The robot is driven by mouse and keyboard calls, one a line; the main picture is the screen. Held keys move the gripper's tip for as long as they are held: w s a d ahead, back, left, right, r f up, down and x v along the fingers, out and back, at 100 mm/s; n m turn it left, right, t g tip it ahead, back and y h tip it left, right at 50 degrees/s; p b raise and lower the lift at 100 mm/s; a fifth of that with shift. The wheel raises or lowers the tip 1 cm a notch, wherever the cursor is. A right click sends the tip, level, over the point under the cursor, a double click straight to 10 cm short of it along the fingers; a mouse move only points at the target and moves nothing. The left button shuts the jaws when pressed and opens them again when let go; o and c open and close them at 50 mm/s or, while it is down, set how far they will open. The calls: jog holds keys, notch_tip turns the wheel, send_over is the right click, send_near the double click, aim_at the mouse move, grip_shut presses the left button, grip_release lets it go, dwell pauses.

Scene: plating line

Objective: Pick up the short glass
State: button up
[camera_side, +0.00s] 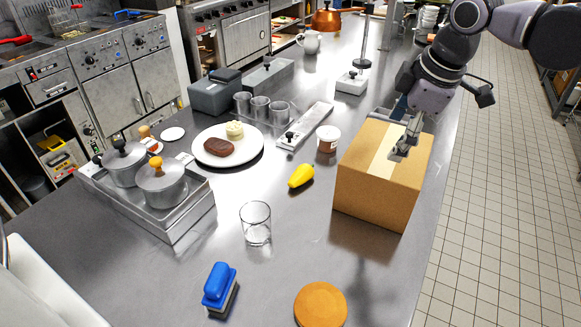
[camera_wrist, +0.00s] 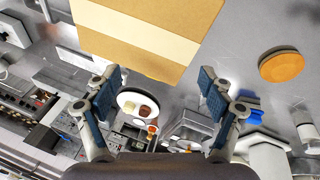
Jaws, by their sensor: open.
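A short clear glass (camera_side: 256,223) stands upright and looks empty on the steel counter, in the front middle of the side view. I cannot make it out in the wrist view. My gripper (camera_side: 402,148) is at the upper right, over the cardboard box and well apart from the glass. In the wrist view my gripper (camera_wrist: 160,75) has its two fingers spread wide with nothing held between them.
The closed cardboard box (camera_side: 378,188) stands right of the glass. A tray with pots (camera_side: 176,229) is left.

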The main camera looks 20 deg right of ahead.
jog(key=w+a+f+n+g, duration=0.15)
jog(key=a+n, duration=0.25)
jog(key=a, duration=0.4)
jog(key=w+a+n, duration=0.2)
jog(key=a+n, duration=0.1)
jog(key=a, duration=0.4)
jog(key=n+g+h, duration=0.1)
jog(key=n+h, duration=0.1)
jog(key=n, duration=0.5)
send_near(256, 221)
jog(key=shift+s+d+f, duration=0.2)
jog(key=shift+s+f, duration=0.4)
jog(key=shift+f, duration=0.3)
jog(key=shift+s+d+f, duration=0.1)
jog(key=shift+d+f, duration=0.05)
jog(key=shift+f, duration=1.15)
jog(key=shift+d+f, duration=0.15)
jog(key=shift+f, duration=1.15)
jog(key=c, duration=1.4)
